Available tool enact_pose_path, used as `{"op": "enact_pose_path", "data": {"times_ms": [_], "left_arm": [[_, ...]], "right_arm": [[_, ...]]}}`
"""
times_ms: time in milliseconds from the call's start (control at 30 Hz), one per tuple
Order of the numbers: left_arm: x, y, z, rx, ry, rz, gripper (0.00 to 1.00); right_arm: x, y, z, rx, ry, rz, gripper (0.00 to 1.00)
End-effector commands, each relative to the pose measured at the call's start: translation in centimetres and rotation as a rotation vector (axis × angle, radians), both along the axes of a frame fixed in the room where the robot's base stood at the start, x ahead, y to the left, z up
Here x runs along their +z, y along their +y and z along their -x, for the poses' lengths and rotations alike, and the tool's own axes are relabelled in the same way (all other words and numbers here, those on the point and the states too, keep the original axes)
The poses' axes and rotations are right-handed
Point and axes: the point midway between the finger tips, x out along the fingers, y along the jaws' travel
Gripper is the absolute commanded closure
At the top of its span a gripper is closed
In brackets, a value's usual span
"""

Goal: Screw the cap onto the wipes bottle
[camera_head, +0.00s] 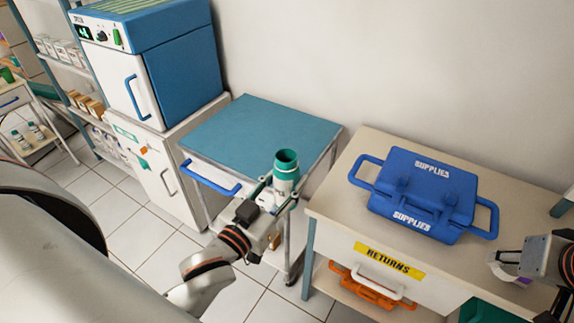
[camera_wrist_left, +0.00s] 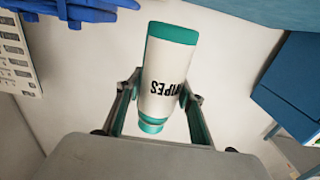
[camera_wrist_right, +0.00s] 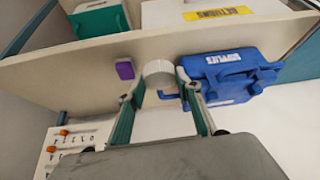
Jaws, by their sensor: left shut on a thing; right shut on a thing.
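The wipes bottle (camera_head: 286,172) is white with teal ends. In the head view its open teal neck points up, with no cap on it. In the left wrist view the bottle (camera_wrist_left: 168,75) shows upside down with its WIPES label. My left gripper (camera_head: 273,192) is shut around the bottle and holds it near the teal-topped cart. My right gripper (camera_head: 502,262) is at the right edge of the head view. It is shut on the white cap, a round ribbed piece seen between its fingers in the right wrist view (camera_wrist_right: 158,73). Bottle and cap are far apart.
A blue supplies case (camera_head: 425,192) stands on the beige table (camera_head: 340,190) between the two grippers. A small purple item (camera_wrist_right: 125,70) lies near the cap. The teal cart top (camera_head: 255,130) is clear. A blue-and-white cabinet (camera_head: 150,60) stands at the left.

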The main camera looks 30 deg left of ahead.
Motion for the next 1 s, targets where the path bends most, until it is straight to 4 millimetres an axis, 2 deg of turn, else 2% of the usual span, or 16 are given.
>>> {"op": "enact_pose_path", "data": {"times_ms": [500, 600, 800, 1000], "left_arm": [[0.8, -11.4, -0.4, -0.444, -0.005, -0.008, 1.0], [0.9, -13.1, -0.5, -0.509, -0.004, -0.007, 1.0], [1.0, -15.2, -0.4, -0.587, -0.004, -0.001, 1.0], [1.0, -15.8, -0.4, -0.609, -0.002, -0.001, 1.0]], "right_arm": [[0.0, 0.0, 0.0, 0.0, 0.0, 0.0, 0.75], [0.0, 0.0, 0.0, 0.0, 0.0, 0.0, 0.75], [0.0, 0.0, 0.0, 0.0, 0.0, 0.0, 0.75], [0.0, 0.0, 0.0, 0.0, 0.0, 0.0, 0.75]]}}
